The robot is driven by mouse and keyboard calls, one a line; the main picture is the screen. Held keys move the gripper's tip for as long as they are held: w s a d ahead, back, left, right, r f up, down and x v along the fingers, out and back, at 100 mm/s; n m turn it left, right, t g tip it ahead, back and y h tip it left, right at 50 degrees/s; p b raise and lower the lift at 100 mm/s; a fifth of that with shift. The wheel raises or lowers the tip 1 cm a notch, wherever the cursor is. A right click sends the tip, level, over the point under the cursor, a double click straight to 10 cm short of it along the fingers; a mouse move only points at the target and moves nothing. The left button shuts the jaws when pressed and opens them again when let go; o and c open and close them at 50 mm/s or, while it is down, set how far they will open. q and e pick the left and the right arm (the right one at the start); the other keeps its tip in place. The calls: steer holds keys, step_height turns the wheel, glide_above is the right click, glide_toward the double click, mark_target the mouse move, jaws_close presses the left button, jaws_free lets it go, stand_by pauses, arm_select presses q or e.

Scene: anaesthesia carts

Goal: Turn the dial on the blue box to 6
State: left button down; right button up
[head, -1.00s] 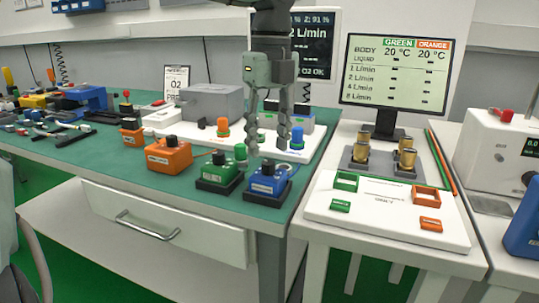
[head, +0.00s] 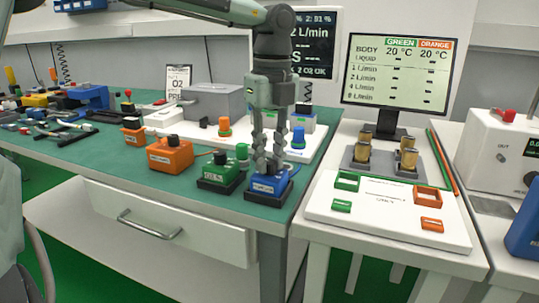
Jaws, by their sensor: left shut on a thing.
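The blue box (head: 268,187) sits on a dark base at the front right corner of the green bench top. Its black dial is mostly hidden behind the fingers, so I cannot read its setting. My left gripper (head: 269,165) points straight down over the box, with its fingertips at the dial, shut on it. My right gripper is not in view.
A green box (head: 219,174) stands close on the left of the blue box, and an orange box (head: 169,155) farther left. A white tray (head: 212,135) with orange and blue knobs lies behind. A white table (head: 330,212) with a monitor (head: 396,73) stands to the right.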

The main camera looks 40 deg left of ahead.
arm_select(q)
steer(key=shift+m, duration=0.3)
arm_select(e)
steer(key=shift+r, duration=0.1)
arm_select(q)
steer(key=shift+m+b, duration=0.55)
steer(key=shift+m, duration=0.05)
steer(key=m+b, duration=0.1)
steer(key=m, duration=0.1)
steer(key=shift+m, duration=1.2)
steer(key=m+b, duration=0.1)
steer(key=m, duration=0.1)
steer(key=shift+d+m, duration=0.1)
steer(key=shift+m, duration=0.2)
steer(key=m, duration=0.4)
steer(key=shift+m, duration=0.3)
steer(key=m, duration=0.2)
steer(key=shift+m, duration=0.4)
steer(key=shift+m+t, duration=0.3)
steer(key=shift+m, duration=0.3)
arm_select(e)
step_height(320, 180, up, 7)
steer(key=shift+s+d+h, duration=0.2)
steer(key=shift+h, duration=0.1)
arm_select(q)
steer(key=shift+m, duration=0.3)
